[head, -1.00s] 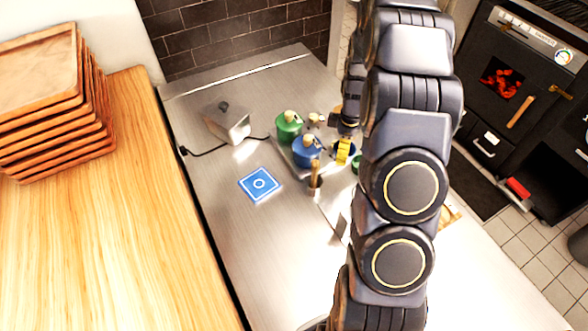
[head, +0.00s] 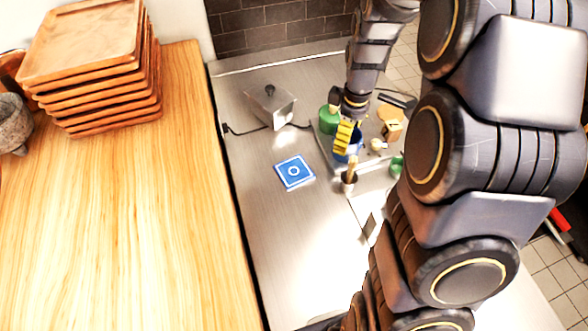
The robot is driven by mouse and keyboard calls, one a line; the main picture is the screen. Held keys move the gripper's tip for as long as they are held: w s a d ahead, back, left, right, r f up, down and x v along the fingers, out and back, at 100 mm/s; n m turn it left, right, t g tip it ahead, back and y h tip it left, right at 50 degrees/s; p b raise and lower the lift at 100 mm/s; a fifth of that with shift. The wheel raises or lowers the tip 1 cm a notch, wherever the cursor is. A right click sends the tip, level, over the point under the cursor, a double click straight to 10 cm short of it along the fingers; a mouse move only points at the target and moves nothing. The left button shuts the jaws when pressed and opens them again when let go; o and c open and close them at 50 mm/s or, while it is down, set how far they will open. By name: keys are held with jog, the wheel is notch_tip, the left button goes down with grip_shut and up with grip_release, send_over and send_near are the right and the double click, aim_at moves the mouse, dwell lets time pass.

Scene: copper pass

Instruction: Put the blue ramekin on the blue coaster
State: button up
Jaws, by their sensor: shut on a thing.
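My gripper (head: 345,137), with yellow fingertips, is shut on the blue ramekin (head: 356,142). The fingers cover much of the ramekin, and it overlaps a blue lidded pot (head: 341,158) in the picture, so their outlines are hard to separate. The gripper is above the grey tray area, up and right of the coaster. The blue coaster (head: 294,172), square with a white ring and border, lies flat and empty on the steel counter. I cannot tell how high the ramekin is held.
A green pot (head: 329,119), a small pot with a wooden handle (head: 348,184), a wooden block (head: 391,121) and a green item (head: 397,166) stand near the gripper. A grey metal box (head: 270,106) with a cable is behind the coaster. Counter around the coaster is clear.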

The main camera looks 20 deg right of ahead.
jog(key=s+a, duration=0.5)
jog(key=a, duration=0.4)
send_over(294, 170)
jog(key=f, duration=1.4)
jog(key=shift+s+a+f, duration=0.1)
jog(key=shift+s+f, duration=0.15)
jog(key=shift+s, duration=0.1)
jog(key=shift+w+f, duration=0.25)
jog(key=shift+f, duration=1.65)
